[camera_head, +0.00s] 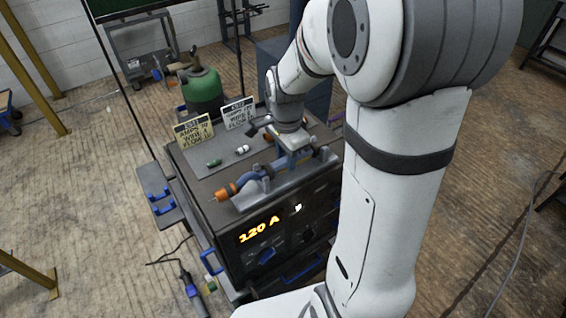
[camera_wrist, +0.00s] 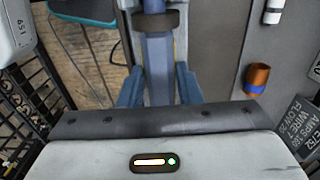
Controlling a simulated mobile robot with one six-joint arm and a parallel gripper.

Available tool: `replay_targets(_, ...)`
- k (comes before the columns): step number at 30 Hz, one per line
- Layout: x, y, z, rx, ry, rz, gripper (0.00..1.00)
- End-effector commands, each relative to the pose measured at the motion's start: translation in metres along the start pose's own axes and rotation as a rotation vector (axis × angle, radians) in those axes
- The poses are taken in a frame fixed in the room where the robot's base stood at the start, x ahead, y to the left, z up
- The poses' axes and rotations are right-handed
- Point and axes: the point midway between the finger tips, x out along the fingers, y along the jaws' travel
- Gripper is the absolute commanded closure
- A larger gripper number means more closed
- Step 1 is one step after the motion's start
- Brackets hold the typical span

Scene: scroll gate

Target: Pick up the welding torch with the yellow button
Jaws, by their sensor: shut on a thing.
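My gripper (camera_wrist: 160,88) is shut on a blue torch handle (camera_wrist: 160,62), which runs up between its two blue-grey fingers in the wrist view. A dark ring sits around the handle near the top of that view. In the head view my gripper (camera_head: 291,156) is over the front right of the welding machine's top. A blue torch part with an orange end (camera_head: 226,191) lies at the front edge there, on a grey rack (camera_head: 262,190). I cannot tell whether it belongs to the held torch. No yellow button on a torch can be made out.
The dark welding machine (camera_head: 228,238) shows "120 A" on its front. Two signs (camera_head: 194,130) (camera_head: 238,113) stand at its back left, with small green (camera_head: 214,162) and white (camera_head: 242,149) cylinders before them. An orange-brown cylinder (camera_wrist: 257,78) stands right of my gripper. A green tank (camera_head: 203,90) is behind.

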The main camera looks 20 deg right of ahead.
Motion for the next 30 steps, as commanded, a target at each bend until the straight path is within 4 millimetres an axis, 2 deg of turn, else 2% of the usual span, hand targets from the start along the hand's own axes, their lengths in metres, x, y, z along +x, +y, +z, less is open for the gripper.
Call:
replay_targets(7,0.000,0.001,0.000,0.000,-0.001,0.003,0.97)
replay_targets(10,-0.007,0.001,0.000,0.000,0.000,0.001,0.97)
replay_targets(22,-0.079,0.000,-0.001,0.001,0.001,-0.003,0.97)
replay_targets(27,-0.097,0.000,-0.001,0.001,0.000,0.000,0.97)
replay_targets(30,-0.100,0.001,-0.001,0.001,0.000,0.000,0.97)
